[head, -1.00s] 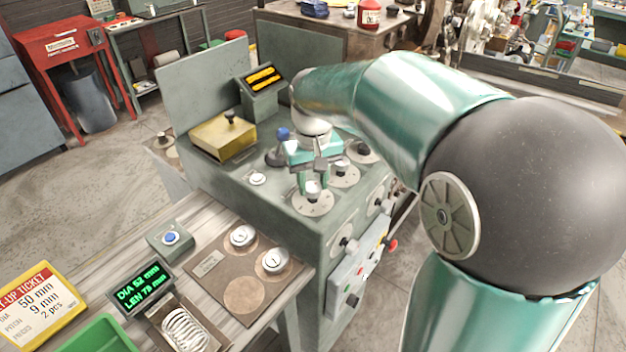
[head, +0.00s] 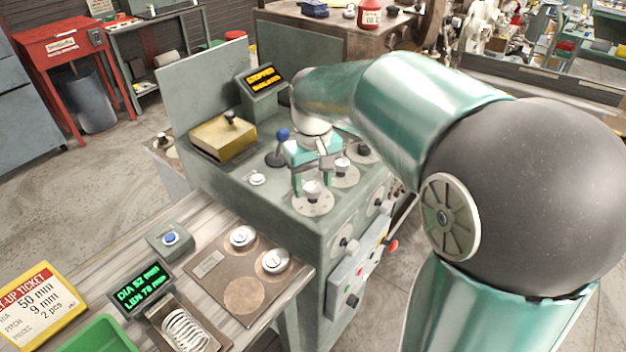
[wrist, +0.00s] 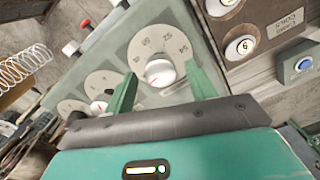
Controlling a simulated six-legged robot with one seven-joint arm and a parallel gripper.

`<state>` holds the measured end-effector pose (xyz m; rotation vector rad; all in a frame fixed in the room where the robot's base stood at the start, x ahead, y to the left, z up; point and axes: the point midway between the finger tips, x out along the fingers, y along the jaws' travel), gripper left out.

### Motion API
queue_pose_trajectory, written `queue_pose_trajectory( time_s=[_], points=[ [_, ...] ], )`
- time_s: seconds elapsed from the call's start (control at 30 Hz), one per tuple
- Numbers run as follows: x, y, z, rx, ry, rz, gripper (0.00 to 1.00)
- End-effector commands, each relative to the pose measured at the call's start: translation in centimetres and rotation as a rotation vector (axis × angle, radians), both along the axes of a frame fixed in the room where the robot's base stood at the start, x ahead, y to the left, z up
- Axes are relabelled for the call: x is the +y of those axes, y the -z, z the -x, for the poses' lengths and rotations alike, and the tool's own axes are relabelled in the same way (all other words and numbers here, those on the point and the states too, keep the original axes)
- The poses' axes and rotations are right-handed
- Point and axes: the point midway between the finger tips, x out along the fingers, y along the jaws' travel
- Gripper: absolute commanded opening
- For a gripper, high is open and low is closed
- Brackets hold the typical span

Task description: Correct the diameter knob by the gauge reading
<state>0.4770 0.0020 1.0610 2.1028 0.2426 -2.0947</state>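My gripper (head: 311,181) is open above the front dial of the grey coiler. In the wrist view my gripper (wrist: 161,70) has its two green fingers apart, one on each side of a white knob (wrist: 159,73) with a red pointer mark. Clear gaps show between knob and fingers. The knob sits on a round numbered dial; it also shows in the head view (head: 312,189). The gauge display (head: 140,287) reads DIA 52 mm, LEN 78 mm. The set-up ticket (head: 40,306) lists 50 mm, 9 mm and 2 pcs. A coiled spring (head: 185,330) lies beside the gauge.
More dials (head: 343,172) stand close behind the knob. A blue-topped lever (head: 282,134), a yellow box (head: 223,138) and an amber display (head: 263,78) are on the coiler. The side bench holds a blue button (head: 170,238), white discs (head: 274,260) and a green tray (head: 95,337).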

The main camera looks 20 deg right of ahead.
Motion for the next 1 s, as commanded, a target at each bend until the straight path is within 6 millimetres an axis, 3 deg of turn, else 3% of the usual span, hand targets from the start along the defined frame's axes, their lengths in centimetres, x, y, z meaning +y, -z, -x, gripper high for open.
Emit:
queue_pose_trajectory(
  time_s=[0.23,0.37,0.8,1.0],
  points=[
    [0.0,-0.1,0.0,0.002,0.0,-0.001,0.56],
    [0.0,-1.3,0.0,0.0,0.001,0.0,0.56],
    [0.0,-10.5,0.0,-0.002,-0.001,0.001,0.56],
    [0.0,-13.2,0.0,0.0,-0.001,0.0,0.56]
  ],
)
